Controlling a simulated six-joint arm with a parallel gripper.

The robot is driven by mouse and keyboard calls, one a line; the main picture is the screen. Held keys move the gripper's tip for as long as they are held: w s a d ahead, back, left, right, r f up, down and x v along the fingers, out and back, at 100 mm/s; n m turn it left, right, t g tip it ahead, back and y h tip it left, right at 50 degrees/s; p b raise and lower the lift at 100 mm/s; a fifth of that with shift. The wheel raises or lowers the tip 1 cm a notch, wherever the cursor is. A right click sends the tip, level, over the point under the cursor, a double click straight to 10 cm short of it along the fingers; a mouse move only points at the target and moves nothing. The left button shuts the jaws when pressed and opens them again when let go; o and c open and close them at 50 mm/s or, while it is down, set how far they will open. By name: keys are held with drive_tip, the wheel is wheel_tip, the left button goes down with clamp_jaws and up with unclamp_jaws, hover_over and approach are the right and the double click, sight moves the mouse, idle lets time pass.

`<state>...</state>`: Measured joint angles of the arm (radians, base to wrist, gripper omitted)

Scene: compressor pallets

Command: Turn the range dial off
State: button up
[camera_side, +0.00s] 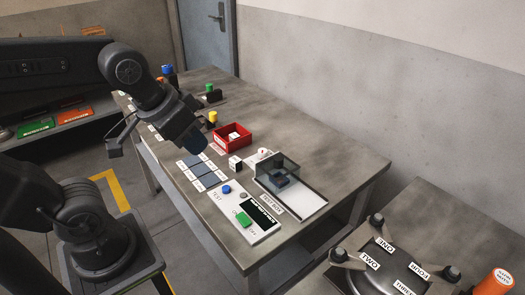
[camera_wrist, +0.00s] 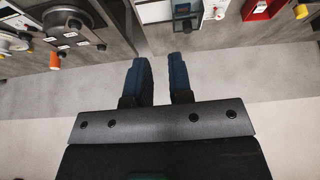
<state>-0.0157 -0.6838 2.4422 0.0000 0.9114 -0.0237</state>
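A white test panel (camera_side: 262,235) lies near the front edge of the table in the side view. It carries a blue button (camera_side: 226,189), a small grey round knob (camera_side: 243,195), a black display (camera_side: 262,213) and a green control (camera_side: 243,220). No range marking is readable, so I cannot tell which control is the range dial. A small white piece with a red mark (camera_side: 263,153) stands behind the clear-lidded test box (camera_side: 278,172). My gripper (camera_side: 195,143) is above the table, apart from the panel. In the wrist view its two blue fingers (camera_wrist: 160,78) are apart and empty.
A red bin (camera_side: 232,136) and a black-and-white cube (camera_side: 235,163) stand behind grey pads (camera_side: 202,170). A compressor fixture with labels (camera_side: 400,262) and an orange cylinder (camera_side: 496,282) are at the front right. The table's right back area is clear.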

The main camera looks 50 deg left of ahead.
drive_tip(key=o, duration=0.4)
drive_tip(key=w+a+n, duration=0.1)
drive_tip(key=w, duration=0.2)
drive_tip(key=w+a+r+g, duration=0.1)
drive_tip(key=w, duration=0.2)
drive_tip(key=w+a+r+n, duration=0.1)
drive_tip(key=w, duration=0.2)
drive_tip(key=shift+w+n, duration=0.15)
drive_tip(key=shift+n, duration=0.15)
drive_tip(key=o, duration=0.3)
drive_tip(key=w+a+n, duration=0.1)
drive_tip(key=w, duration=0.2)
drive_tip(key=w+a+f+g, duration=0.1)
drive_tip(key=w+a, duration=0.1)
drive_tip(key=w, duration=0.1)
drive_tip(key=w+a+n, duration=0.1)
drive_tip(key=w, duration=0.2)
drive_tip(key=shift+w+a+f+n+g, duration=0.25)
drive_tip(key=shift+w+f+n+g, duration=0.05)
drive_tip(key=shift+f+g, duration=0.1)
drive_tip(key=n+g, duration=0.3)
drive_tip(key=n, duration=0.2)
hover_over(263, 151)
wheel_tip(263, 151, down, 17)
wheel_tip(263, 151, down, 13)
drive_tip(key=shift+a, duration=0.15)
drive_tip(key=shift+c, duration=0.2)
drive_tip(key=c, duration=0.9)
